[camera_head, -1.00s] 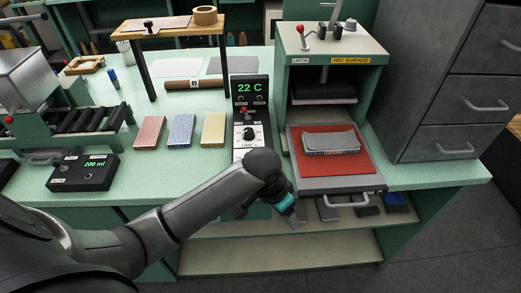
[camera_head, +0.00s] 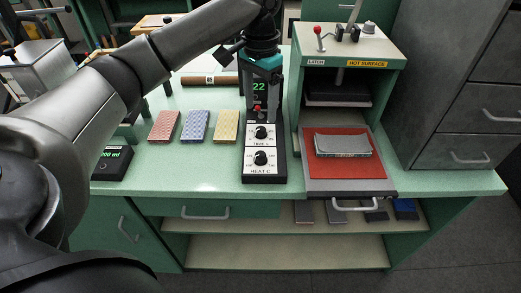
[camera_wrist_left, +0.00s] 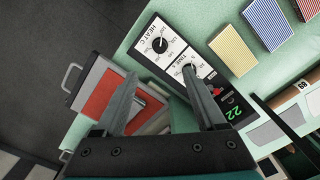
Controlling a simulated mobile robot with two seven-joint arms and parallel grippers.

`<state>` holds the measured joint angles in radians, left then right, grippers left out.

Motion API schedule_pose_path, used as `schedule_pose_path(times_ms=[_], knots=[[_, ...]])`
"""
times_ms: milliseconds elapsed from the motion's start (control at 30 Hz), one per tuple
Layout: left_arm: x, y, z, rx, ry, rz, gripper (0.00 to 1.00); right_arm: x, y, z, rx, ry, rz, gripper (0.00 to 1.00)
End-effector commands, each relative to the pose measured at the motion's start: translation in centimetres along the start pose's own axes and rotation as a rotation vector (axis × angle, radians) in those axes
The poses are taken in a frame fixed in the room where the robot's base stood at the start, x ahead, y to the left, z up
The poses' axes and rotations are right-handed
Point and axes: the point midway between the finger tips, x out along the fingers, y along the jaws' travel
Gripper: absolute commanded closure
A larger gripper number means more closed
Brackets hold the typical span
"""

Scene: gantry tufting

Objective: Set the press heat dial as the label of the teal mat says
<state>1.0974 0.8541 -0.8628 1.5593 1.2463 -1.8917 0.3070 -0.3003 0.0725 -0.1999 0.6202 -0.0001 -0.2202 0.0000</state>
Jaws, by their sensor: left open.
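The heat dial (camera_head: 261,158), a black knob on a white plate marked HEAT C, is the lower dial of the control box. It also shows in the left wrist view (camera_wrist_left: 160,45); its exact setting is too small to read. The time dial (camera_head: 262,132) sits above it. The display (camera_head: 259,86) shows 22. My left gripper (camera_head: 264,95) points down over the upper part of the box. Its fingers (camera_wrist_left: 160,76) are apart and empty. A grey-topped mat stack (camera_head: 343,143) lies on the red press bed; I cannot make out a teal mat label. My right gripper is not in view.
The press (camera_head: 346,75), marked HOT SURFACE, stands right of the box, its red bed (camera_head: 375,172) pulled out. Red (camera_head: 163,126), blue (camera_head: 195,126) and yellow (camera_head: 226,126) blocks lie to the left. The counter in front of the blocks (camera_head: 190,170) is clear.

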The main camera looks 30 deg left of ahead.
Motion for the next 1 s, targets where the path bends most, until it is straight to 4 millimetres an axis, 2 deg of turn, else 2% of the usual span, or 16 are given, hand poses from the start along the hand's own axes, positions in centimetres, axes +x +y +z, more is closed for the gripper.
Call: schedule_pose_path(times_ms=[167, 500, 700, 833, 1000], knots=[[1.9, 0.0, 0.1, -0.002, -0.003, 0.001, 0.27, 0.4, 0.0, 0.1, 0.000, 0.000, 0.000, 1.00], [9.2, 0.0, 0.1, -0.002, -0.003, 0.000, 0.27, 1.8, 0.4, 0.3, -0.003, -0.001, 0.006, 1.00], [12.9, 0.0, 0.1, -0.001, -0.001, 0.000, 0.27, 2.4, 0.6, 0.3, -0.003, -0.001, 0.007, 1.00], [14.3, 0.0, 0.0, 0.000, 0.000, 0.000, 0.27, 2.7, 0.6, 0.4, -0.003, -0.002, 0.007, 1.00], [15.1, 0.0, 0.0, 0.000, 0.002, -0.001, 0.27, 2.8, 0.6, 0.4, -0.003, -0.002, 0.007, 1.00]])
